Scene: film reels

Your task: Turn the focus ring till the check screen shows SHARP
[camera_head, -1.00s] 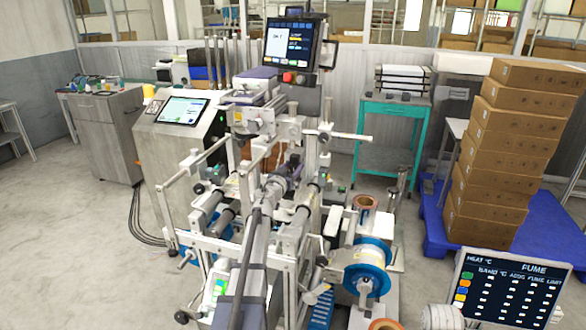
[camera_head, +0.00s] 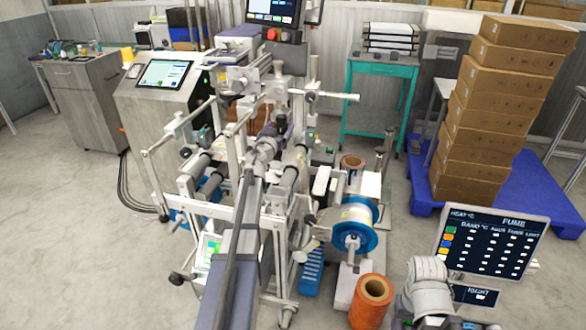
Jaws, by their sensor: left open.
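My left arm (camera_head: 238,245) reaches up from the bottom into the machine. Its gripper (camera_head: 279,130) appears small among white and dark machine parts; its jaws are open, and I cannot tell whether it touches anything. I cannot single out the focus ring in this clutter. A dark monitor (camera_head: 274,9) stands at the top, cut by the frame edge. A tilted tablet screen (camera_head: 165,74) sits on a grey cabinet, and a small bright screen (camera_head: 212,250) is low on the machine. Their text is too small to read, so I cannot tell which is the check screen. My right gripper is not identifiable.
An orange reel (camera_head: 371,301) and a blue-flanged reel (camera_head: 356,224) stand right of the arm. A dark FUME panel (camera_head: 492,244) is at the lower right. Stacked cartons (camera_head: 500,115) rest on a blue pallet (camera_head: 505,205).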

